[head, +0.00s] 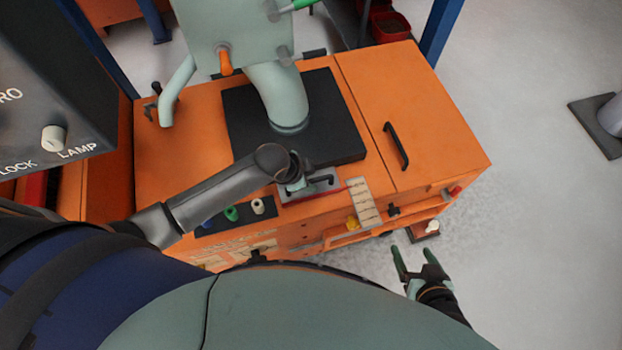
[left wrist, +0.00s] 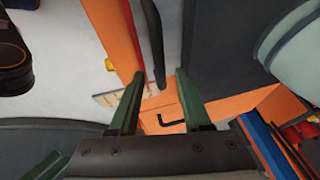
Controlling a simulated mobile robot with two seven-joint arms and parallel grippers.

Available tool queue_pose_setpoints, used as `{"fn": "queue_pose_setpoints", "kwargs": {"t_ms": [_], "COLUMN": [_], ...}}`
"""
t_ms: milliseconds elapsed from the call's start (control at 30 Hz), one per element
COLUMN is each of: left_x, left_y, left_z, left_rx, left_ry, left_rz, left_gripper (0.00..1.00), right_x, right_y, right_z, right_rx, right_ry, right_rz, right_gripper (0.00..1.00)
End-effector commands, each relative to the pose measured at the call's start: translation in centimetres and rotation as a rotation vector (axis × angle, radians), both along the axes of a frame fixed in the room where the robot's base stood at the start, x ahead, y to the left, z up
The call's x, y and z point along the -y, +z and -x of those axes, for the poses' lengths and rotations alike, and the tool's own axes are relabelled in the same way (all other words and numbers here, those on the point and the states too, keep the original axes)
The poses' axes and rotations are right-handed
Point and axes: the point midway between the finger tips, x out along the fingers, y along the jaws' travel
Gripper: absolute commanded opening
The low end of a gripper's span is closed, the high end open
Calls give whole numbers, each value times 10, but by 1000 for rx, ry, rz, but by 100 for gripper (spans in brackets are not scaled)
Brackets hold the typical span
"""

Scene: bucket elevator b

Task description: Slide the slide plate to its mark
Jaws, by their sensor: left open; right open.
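The slide plate (head: 292,197) is a light grey plate on the orange machine's top, by its front edge. Its black bar handle (head: 322,181) lies along it. A red line (head: 342,189) shows beside the plate's right end, just before a pale striped scale (head: 364,202). My left gripper (head: 298,184) is over the plate at the handle, partly hidden by its own wrist. In the left wrist view its open fingers (left wrist: 160,74) stand either side of the handle (left wrist: 153,40); contact cannot be told. My right gripper (head: 413,251) is open and empty, off the machine's front.
A black base plate (head: 345,146) with a grey-green chute (head: 280,95) stands behind the slide plate. An orange lid with a black handle (head: 396,146) is to the right. Green and white knobs (head: 258,206) are left of the plate.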

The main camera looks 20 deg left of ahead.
Motion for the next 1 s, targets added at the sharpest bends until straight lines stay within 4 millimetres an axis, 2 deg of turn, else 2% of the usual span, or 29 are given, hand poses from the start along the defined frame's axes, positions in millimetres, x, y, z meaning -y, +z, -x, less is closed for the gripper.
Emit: {"fn": "queue_pose_setpoints", "kwargs": {"t_ms": [133,467,900,1000], "left_x": [3,3,3,3], "left_y": [-12,-14,-13,-13], "left_z": [-4,-5,-5,-5], "left_rx": [0,0,0,0], "left_ry": [0,0,0,0], "left_rz": [0,0,0,0], "left_gripper": [48,48,0,0], "right_x": [-2,-2,-1,0], "right_y": [-1,1,-1,-1], "right_z": [-5,-6,-4,-3], "right_rx": [9,13,8,6], "right_ry": [4,6,6,5], "right_rz": [-3,-1,1,2], "right_gripper": [79,79,79,79]}}
